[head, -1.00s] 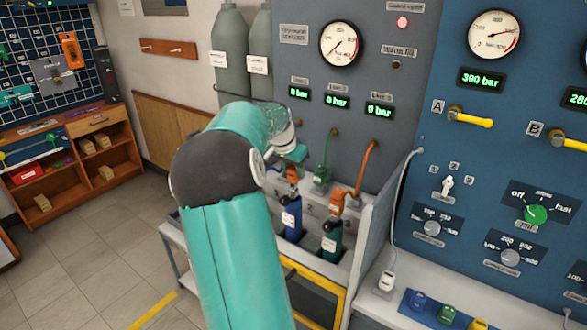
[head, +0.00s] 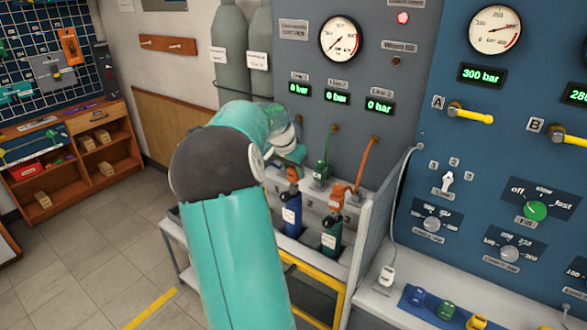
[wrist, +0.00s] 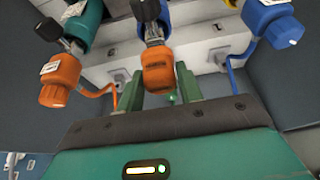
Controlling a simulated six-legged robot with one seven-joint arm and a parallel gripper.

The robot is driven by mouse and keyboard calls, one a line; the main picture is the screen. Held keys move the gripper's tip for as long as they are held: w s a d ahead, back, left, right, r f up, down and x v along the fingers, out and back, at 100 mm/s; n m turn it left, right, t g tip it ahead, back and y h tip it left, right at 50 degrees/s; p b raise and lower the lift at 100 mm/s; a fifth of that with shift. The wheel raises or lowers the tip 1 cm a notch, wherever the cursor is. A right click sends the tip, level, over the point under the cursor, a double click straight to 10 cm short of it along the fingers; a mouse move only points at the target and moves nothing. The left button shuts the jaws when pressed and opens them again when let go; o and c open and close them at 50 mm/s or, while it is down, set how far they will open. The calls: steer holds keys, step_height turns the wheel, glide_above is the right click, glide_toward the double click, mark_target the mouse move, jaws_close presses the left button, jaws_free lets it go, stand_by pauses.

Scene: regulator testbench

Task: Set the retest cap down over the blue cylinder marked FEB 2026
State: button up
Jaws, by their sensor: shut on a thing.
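My gripper (wrist: 160,90) has its green fingers shut on an orange cap (wrist: 157,76), which I take to be the retest cap. The cap also shows in the head view (head: 293,172), above or at the top of the blue cylinder (head: 291,215). That cylinder stands in the bench rack with a white label too small to read. In the wrist view a dark valve part lies just beyond the cap. I cannot tell whether the cap touches the cylinder. My arm hides part of the rack.
A teal cylinder (head: 331,238) with an orange hose connector (head: 338,196) stands right of the blue one. A green connector (head: 321,170) hangs behind. A blue connector (wrist: 275,22) with a hose shows at the wrist view's right. The grey side panel (head: 380,215) borders the rack.

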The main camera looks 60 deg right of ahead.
steer(key=shift+f, duration=0.65)
steer(key=o, duration=1)
steer(key=shift+o, duration=0.2)
steer(key=s+v, duration=0.1)
steer(key=v, duration=1.2)
steer(key=shift+w+r, duration=0.45)
steer(key=shift+w, duration=0.05)
steer(key=shift+a, duration=0.1)
